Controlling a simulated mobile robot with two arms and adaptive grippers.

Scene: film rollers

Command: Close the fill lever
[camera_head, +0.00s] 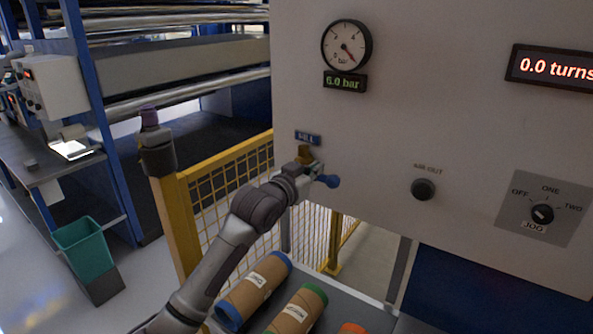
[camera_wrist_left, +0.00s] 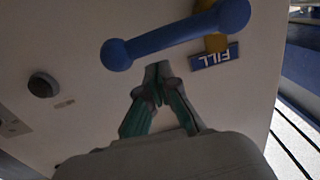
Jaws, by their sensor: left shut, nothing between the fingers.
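The fill lever is a blue bar with a round knob (camera_head: 327,181) on a brass valve (camera_head: 304,154), below the blue FILL label (camera_head: 308,138) on the pale panel. In the head view my left gripper (camera_head: 315,170) covers most of the bar; the knob shows just right of it. In the left wrist view the whole lever (camera_wrist_left: 175,38) runs slantwise across the top, with the FILL label (camera_wrist_left: 214,56) upside down beside it. My left gripper's fingertips (camera_wrist_left: 158,72) are together and empty, close to the bar's middle. Whether they touch it I cannot tell. The right gripper is not in view.
The panel carries a pressure gauge (camera_head: 347,44), a 6.0 bar display (camera_head: 345,82), a black AIR OUT knob (camera_head: 424,189) and a JOG switch (camera_head: 542,213). A yellow mesh fence (camera_head: 228,185) stands behind my arm. Cardboard rolls (camera_head: 298,312) lie below.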

